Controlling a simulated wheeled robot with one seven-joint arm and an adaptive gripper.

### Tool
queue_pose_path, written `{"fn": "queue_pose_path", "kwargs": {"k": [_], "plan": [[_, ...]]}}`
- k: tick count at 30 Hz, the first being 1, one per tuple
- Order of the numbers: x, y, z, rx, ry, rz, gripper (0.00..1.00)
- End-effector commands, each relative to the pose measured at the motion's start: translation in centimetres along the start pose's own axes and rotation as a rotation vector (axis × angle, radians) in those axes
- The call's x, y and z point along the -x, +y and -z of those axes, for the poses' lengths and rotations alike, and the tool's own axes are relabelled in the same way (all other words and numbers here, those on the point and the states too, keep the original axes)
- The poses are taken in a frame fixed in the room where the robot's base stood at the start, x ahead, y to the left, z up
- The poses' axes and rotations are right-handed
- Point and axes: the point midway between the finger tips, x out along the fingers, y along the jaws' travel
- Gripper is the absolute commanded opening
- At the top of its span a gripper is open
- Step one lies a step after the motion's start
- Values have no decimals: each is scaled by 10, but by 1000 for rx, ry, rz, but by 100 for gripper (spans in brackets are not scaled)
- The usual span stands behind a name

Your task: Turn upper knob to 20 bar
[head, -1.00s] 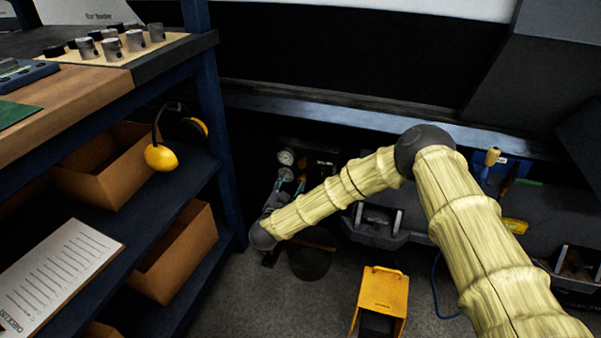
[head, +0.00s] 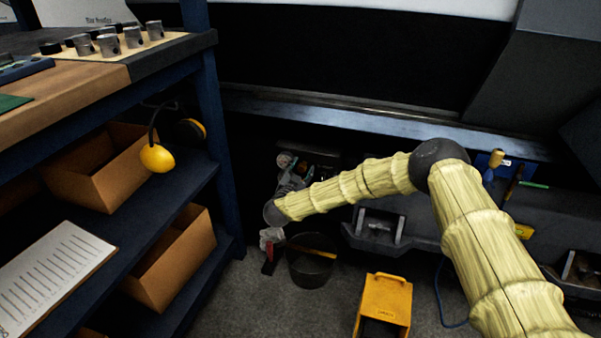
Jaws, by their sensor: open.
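A small round pressure gauge (head: 285,160) shows on the dark machine front, left of centre and low under the long ledge. Its reading is too small to tell. My gripper (head: 294,174) is at the end of my cream-sleeved arm, just below and right of the gauge, pointing toward the machine. It is open, small and partly hidden by my wrist. The upper knob cannot be made out; it is in the dark area around my gripper. I cannot tell whether my fingers touch it.
A blue-framed workbench (head: 209,130) with shelves stands close on the left, holding yellow earmuffs (head: 157,158) and cardboard boxes (head: 174,262). A dark bucket (head: 310,270) and a yellow stand (head: 384,303) are on the floor. A long metal ledge (head: 350,121) runs above my forearm.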

Motion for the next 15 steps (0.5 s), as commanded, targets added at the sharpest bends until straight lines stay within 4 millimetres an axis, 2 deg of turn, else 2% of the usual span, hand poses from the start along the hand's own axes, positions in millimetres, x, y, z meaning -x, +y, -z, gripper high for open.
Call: {"fn": "queue_pose_path", "kwargs": {"k": [5,12,13,15], "plan": [[0,0,0,0,0,0,49],[0,0,0,0,0,0,7],[0,0,0,0,0,0,4],[0,0,0,0,0,0,4]]}}
